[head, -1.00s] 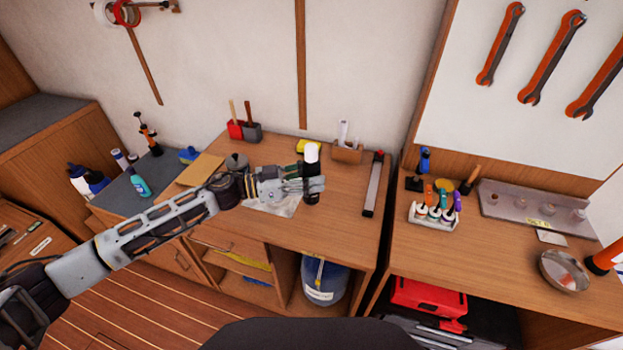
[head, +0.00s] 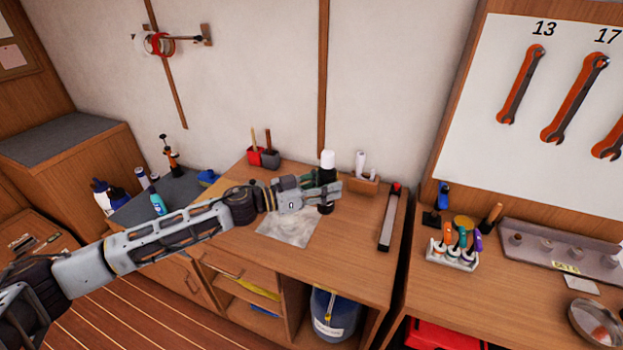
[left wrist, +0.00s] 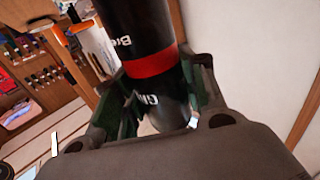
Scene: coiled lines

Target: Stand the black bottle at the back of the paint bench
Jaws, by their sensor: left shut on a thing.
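The black bottle (head: 326,177) with a white cap is upright between the fingers of my left gripper (head: 325,194) in the head view. It is over the back part of the paint bench (head: 340,240); whether its base touches the top I cannot tell. In the left wrist view the bottle (left wrist: 140,30) shows a red band and white lettering, with the gripper fingers closed around it. My right gripper does not show.
A wooden holder with white rolls (head: 361,183) stands just right of the bottle. A long grey bar (head: 390,218) lies further right. Red and grey cups (head: 270,158) stand at the back left. A pale sheet (head: 288,228) lies in front. The bench's front right is clear.

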